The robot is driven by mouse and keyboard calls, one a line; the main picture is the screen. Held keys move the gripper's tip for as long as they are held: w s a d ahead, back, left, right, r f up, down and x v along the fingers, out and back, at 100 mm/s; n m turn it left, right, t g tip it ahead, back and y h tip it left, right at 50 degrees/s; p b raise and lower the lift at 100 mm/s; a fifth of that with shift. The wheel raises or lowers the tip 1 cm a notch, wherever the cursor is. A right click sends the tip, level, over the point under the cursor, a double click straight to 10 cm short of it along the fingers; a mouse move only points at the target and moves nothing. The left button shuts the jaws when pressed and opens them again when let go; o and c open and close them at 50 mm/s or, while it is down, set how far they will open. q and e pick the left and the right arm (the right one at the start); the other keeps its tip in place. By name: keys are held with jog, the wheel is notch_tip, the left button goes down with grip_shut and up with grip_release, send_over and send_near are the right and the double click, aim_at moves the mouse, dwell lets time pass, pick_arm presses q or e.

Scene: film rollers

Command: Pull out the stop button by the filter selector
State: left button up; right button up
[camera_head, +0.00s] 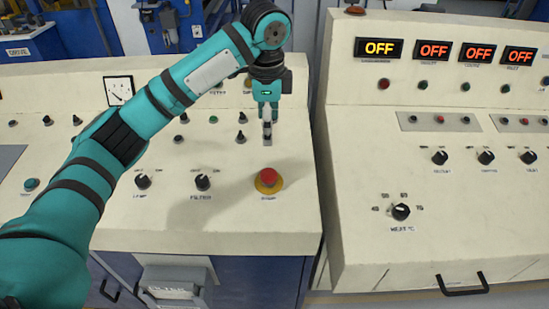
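The stop button (269,176) is a red mushroom head on a yellow round base, on the sloped cream panel of the left console. The filter selector (202,182), a black knob with a white mark, is to its left, with a label under it. My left gripper (267,134) points down above and behind the stop button in the picture, apart from it. Its fingers look close together and are small and dark, so I cannot tell whether they are open or shut. My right gripper is not in view.
Another black knob (142,181) and several small toggles are on the left console. A gauge (118,90) stands at the back left. The right console has "OFF" displays (378,48) and a heat knob (400,211). The panel around the stop button is clear.

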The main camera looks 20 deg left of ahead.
pick_arm(q)
send_near(269, 174)
jog(key=f, duration=0.2)
jog(key=f+p, duration=0.1)
jog(key=f, duration=0.2)
jog(key=f+p, duration=0.1)
jog(key=f, duration=0.1)
jog(key=shift+w+a+f, duration=0.15)
jog(key=shift+w+f, duration=0.2)
jog(key=shift+f, duration=0.05)
jog(key=shift+w+f, duration=0.1)
jog(key=shift+f, duration=0.5)
jog(key=c, duration=1.3)
grip_shut()
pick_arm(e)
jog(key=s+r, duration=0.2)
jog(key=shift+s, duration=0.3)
